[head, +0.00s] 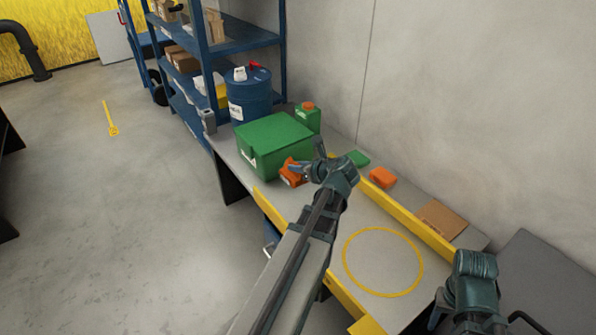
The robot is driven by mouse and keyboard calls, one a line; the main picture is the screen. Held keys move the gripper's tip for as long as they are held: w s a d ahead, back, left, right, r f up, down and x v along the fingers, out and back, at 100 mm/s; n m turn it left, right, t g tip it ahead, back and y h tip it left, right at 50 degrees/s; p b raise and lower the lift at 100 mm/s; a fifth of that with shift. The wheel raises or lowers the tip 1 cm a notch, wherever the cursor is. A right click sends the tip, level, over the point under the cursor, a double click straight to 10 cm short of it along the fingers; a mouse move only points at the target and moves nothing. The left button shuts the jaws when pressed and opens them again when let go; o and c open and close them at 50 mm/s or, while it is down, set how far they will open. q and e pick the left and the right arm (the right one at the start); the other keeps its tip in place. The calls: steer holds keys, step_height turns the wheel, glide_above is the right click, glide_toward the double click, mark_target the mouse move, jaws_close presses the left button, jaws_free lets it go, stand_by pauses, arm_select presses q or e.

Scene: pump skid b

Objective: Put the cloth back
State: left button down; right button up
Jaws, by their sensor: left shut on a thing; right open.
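An orange piece (291,174), which looks like a folded cloth, is at the jaws of my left gripper (306,166). The gripper is shut on it, in front of the green box's right side. My wrist hides part of the contact, and I cannot tell whether the piece touches the bench. A green flat piece (357,158) and another orange piece (382,178) lie along the wall side of the bench; I cannot tell if they are cloths. My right gripper (474,315) is open and empty at the lower right, its fingers partly cut off by the frame.
The green box (274,145) stands on the bench's far end, with a green canister (307,118) behind it. A yellow ring (347,255) marks a bare bench area. A yellow rail (411,221) runs along the bench. A brown flat piece (442,219) lies near the wall.

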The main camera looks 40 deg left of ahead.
arm_select(q)
steer(key=shift+f, duration=0.2)
step_height(320, 180, down, 13)
steer(key=b, duration=1.3)
stand_by(0.6)
steer(key=shift+f+b, duration=0.25)
steer(key=shift+b, duration=0.2)
stand_by(0.5)
steer(key=c, duration=0.7)
jaws_free()
steer(key=shift+d, duration=0.1)
steer(key=shift+p+v, duration=3.45)
steer(key=shift+v, duration=3.4)
